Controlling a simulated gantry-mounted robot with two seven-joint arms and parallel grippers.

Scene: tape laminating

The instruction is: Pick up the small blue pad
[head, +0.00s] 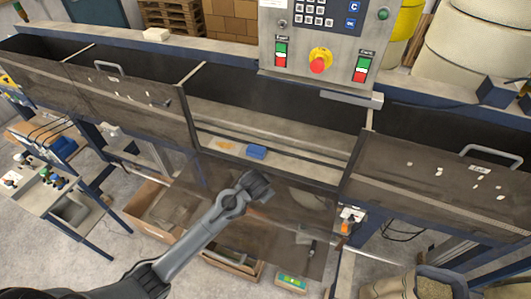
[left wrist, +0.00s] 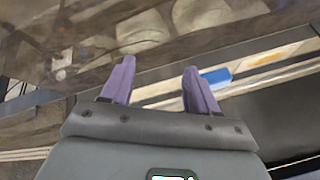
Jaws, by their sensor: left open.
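The small blue pad (head: 256,152) lies on a pale strip inside the open middle bay of the machine, in the head view. It also shows in the left wrist view (left wrist: 215,77), just beyond the right-hand finger and partly hidden by it. My left gripper (head: 258,186) is in front of the bay, on the near side of the pad and apart from it. In the left wrist view its two purple fingers (left wrist: 157,68) are spread with nothing between them. My right gripper is in neither view.
A see-through brown panel (head: 295,225) hangs open below the bay, around my left gripper. Closed panels flank the bay on the left (head: 130,100) and right (head: 430,190). A control box (head: 325,45) with a red button stands above. An orange-tan patch (head: 226,145) lies left of the pad.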

